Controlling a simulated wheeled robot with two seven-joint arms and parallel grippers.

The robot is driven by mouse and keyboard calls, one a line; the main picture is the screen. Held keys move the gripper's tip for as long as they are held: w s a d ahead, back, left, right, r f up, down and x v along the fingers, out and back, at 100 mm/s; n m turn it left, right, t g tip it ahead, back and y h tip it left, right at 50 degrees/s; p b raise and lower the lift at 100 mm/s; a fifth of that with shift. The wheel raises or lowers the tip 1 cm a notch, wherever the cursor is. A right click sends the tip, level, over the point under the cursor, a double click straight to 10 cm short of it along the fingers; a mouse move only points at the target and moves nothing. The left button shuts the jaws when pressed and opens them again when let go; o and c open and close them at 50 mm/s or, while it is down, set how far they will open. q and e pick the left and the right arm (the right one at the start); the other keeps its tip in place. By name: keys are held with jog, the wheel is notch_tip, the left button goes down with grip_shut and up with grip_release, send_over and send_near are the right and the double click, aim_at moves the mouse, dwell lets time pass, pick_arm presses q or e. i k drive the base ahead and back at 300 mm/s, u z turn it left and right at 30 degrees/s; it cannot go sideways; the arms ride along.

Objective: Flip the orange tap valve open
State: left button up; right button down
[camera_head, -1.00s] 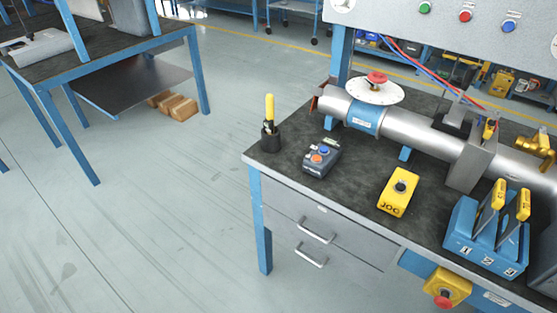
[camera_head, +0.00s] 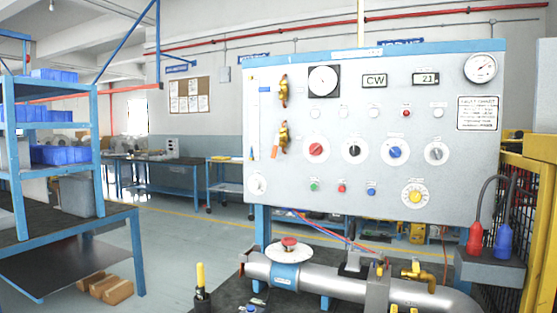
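A grey control panel (camera_head: 370,140) stands upright behind the bench. Near its left edge are two orange-brown tap-like fittings, an upper one (camera_head: 283,92) and a lower one (camera_head: 283,137). A small orange strip (camera_head: 272,142) hangs beside the lower one. A brass tap (camera_head: 418,273) with a lever sits on top of the silver pipe (camera_head: 335,283) at the right. At this size I cannot tell which is the orange tap valve or how its handle stands. Neither of my grippers is in view.
A white disc with a red knob (camera_head: 289,246) sits on the pipe. A black holder with a yellow-handled tool (camera_head: 201,285) stands at the bench's left. Blue shelving (camera_head: 98,130) stands far left.

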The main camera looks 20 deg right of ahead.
aim_at(274, 150)
jog(key=z, duration=0.55)
jog(key=k, duration=0.3)
jog(key=u, duration=1.75)
jog(key=i, duration=1)
jog(key=z, duration=0.8)
jog(key=i, duration=0.75)
jog(key=z, duration=0.8)
